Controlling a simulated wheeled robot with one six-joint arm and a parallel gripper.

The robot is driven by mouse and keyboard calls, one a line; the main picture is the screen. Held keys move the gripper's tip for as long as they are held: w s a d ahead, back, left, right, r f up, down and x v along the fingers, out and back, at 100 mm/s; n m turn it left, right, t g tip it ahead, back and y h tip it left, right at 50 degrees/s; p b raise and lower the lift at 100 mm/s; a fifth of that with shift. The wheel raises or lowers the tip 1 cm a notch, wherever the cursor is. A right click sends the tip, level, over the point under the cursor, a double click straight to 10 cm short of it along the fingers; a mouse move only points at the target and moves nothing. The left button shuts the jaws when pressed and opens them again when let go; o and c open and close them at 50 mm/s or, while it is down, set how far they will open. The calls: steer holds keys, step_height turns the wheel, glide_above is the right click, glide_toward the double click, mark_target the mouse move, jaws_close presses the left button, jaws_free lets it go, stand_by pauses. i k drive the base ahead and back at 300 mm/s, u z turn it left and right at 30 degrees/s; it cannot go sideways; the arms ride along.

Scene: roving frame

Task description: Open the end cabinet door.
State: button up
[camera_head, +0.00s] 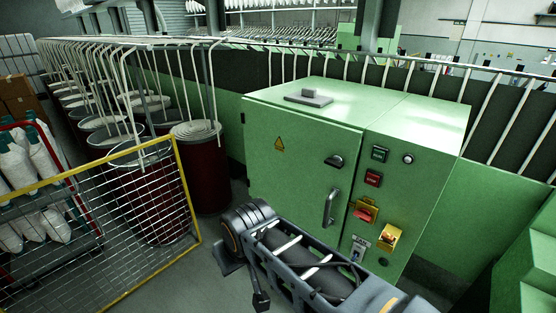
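The end cabinet (420,115) is a green metal box right of centre in the head view. Its door (285,175) is the wide left panel of the front, with a yellow warning triangle (279,144). The door looks shut, flush with the frame. An upright grey handle (330,207) sits near its right edge, below a dark rotary knob (334,161). My arm (310,265) reaches from the bottom right across the floor in front of the cabinet and covers the door's lower part. I cannot make out my gripper's fingers; nothing of mine touches the handle in view.
Right of the door is a control panel with a green button (379,153), a red button (372,179) and yellow-backed switches (364,211). A yellow-framed mesh fence (150,220) stands at left, before dark red cans (205,170). Grey floor shows between fence and cabinet.

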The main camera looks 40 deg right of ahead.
mark_target(286, 151)
steer(key=z, duration=1.25)
steer(key=k, duration=0.35)
steer(key=u, duration=1.2)
steer(key=i, duration=0.7)
steer(key=z, duration=0.15)
